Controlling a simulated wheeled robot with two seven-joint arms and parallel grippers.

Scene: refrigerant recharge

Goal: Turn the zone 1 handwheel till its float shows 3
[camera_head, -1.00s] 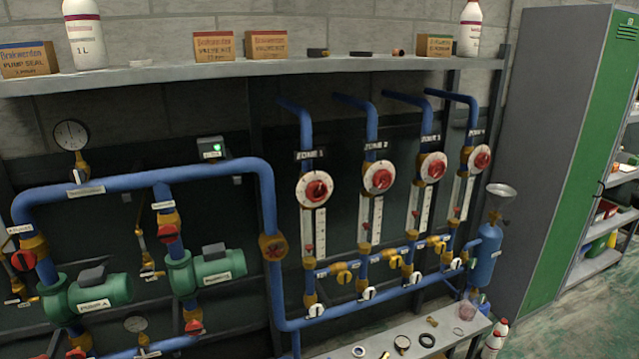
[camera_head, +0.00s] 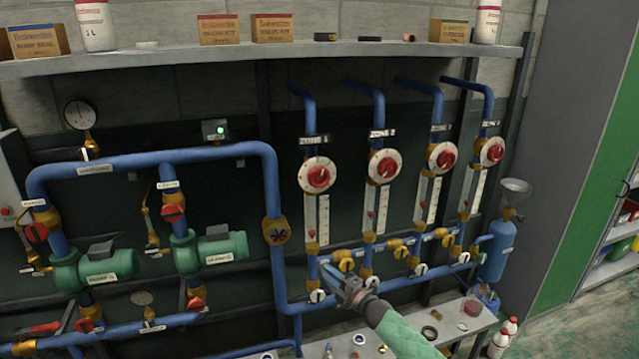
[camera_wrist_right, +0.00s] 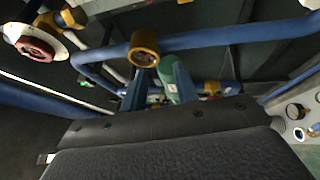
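The zone 1 handwheel (camera_head: 318,176) is a red knob on a round white dial below the "ZONE 1" label. Its flow tube (camera_head: 323,218) hangs below, with a small red float (camera_head: 313,233) low beside the white scale; the scale figures are too small to read. My right gripper (camera_head: 334,275) is below the tube, in front of the lower blue pipe, well apart from the handwheel. Its fingers are spread and empty in the right wrist view (camera_wrist_right: 158,88). That view also shows a red wheel on a white dial (camera_wrist_right: 36,47); its zone is unclear. My left gripper is out of view.
Three similar handwheels stand to the right, the nearest being zone 2 (camera_head: 383,167). Yellow valves (camera_head: 345,260) and the lower blue pipe (camera_head: 400,284) are close to my right gripper. A bench (camera_head: 462,343) with small parts lies below; a shelf (camera_head: 225,61) runs above.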

